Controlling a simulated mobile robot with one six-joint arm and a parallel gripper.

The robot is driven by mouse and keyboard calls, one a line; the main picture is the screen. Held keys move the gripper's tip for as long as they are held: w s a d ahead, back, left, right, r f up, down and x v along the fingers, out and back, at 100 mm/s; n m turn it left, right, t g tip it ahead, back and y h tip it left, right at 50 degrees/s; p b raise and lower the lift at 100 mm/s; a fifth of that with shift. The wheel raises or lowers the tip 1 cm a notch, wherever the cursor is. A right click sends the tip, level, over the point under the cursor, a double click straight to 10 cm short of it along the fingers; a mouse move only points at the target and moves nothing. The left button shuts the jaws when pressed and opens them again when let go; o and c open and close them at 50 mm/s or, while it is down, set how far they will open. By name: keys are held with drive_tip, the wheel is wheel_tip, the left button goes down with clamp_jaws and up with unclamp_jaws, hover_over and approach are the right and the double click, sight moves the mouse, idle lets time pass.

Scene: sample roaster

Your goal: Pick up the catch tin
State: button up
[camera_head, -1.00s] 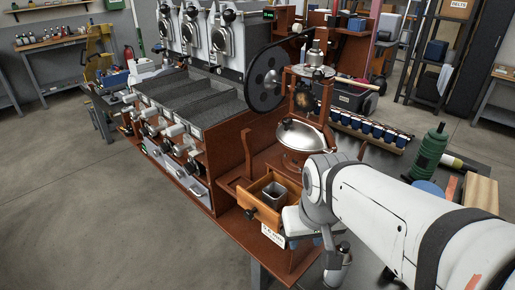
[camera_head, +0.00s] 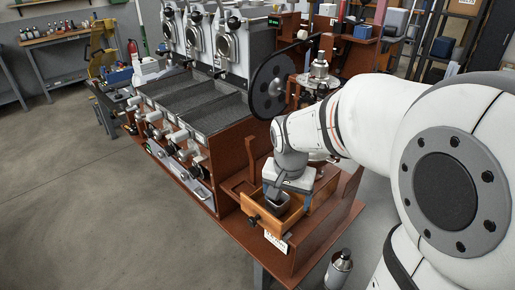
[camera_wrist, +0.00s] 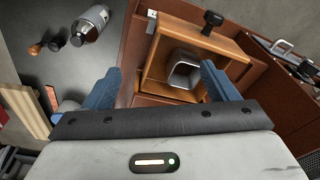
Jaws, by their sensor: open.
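The catch tin is a small square grey metal tin (camera_wrist: 184,72) standing upright in an open wooden drawer (camera_wrist: 228,46). In the head view the tin (camera_head: 284,207) is partly covered by my gripper (camera_head: 286,196), which is over the drawer (camera_head: 268,219). In the wrist view my gripper (camera_wrist: 160,73) is open with its two blue fingers apart and nothing held between them. The tin shows beyond the fingertips, closer to the right finger than to the left. I cannot tell how far below the fingertips it is.
The drawer's wooden walls stand close around the tin, and its dark knob (camera_wrist: 213,20) is on the front. A silver bottle (camera_head: 338,268) stands beside the roaster bench. The black flywheel (camera_head: 270,84) and hoppers rise behind the drawer.

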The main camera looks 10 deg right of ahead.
drive_tip(key=w+f+m+p, duration=0.3)
drive_tip(key=w+m, duration=0.2)
drive_tip(key=w, duration=0.4)
drive_tip(key=shift+g+h, duration=0.3)
drive_tip(key=f, duration=0.5)
drive_tip(key=f+p, duration=0.1)
drive_tip(key=f, duration=0.2)
drive_tip(key=shift+w+d, duration=0.1)
drive_tip(key=shift+w, duration=0.15)
drive_tip(key=shift+c, duration=0.2)
drive_tip(key=c, duration=1.1)
drive_tip(key=shift+o, duration=0.2)
wheel_tip(320, 180, up, 28)
drive_tip(key=b, duration=0.2)
